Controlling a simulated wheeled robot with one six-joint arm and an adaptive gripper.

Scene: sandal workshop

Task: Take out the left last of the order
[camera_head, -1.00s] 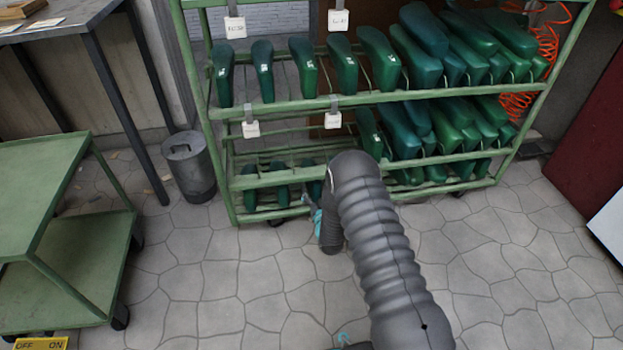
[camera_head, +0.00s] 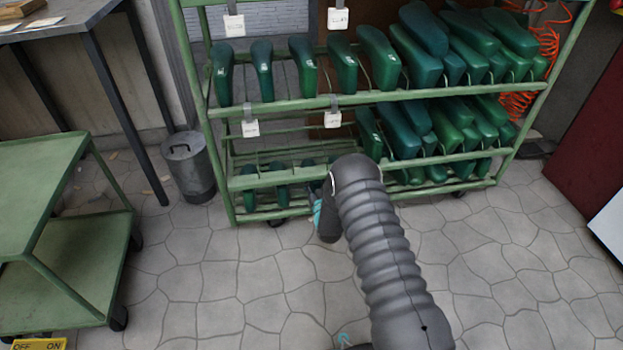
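Green shoe lasts hang on a green metal rack. Several single lasts (camera_head: 263,70) stand spaced out on the upper tier at the left and middle. A few lower lasts (camera_head: 248,190) sit on the bottom tier at the left, partly hidden by the shelf rail. I cannot tell which one is the left last of the order. My gripper (camera_head: 318,212) is at the front of the bottom tier, mostly hidden behind my dark arm; only a small teal part shows. Whether it is open or shut, or touches a last, is not visible.
The rack (camera_head: 290,107) carries white tags (camera_head: 235,26) and dense lasts (camera_head: 450,55) at the right. A green cart (camera_head: 40,190) stands at the left, with a grey bin (camera_head: 188,165) between cart and rack. The tiled floor (camera_head: 230,270) before the rack is clear.

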